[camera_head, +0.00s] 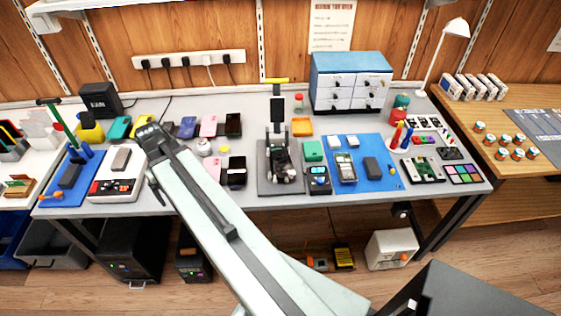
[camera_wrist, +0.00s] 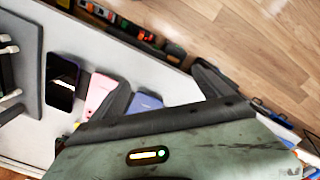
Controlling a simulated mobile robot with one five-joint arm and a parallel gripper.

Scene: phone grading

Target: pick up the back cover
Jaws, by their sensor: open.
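I cannot tell for sure which piece is the back cover. A dark flat slab (camera_head: 373,167) lies on the blue mat (camera_head: 393,150) at the right, beside a phone with its insides showing (camera_head: 346,168). My gripper (camera_head: 150,137) is over the left part of the bench, well away from that mat. In the wrist view, its two dark fingers stand apart, so my gripper (camera_wrist: 163,88) is open. A blue phone-shaped piece (camera_wrist: 146,103) shows between the fingers, not gripped. A pink one (camera_wrist: 99,95) and a black one (camera_wrist: 62,84) lie to its left.
A press-like stand (camera_head: 281,160) rises mid-bench. A blue drawer cabinet (camera_head: 350,80) stands at the back.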

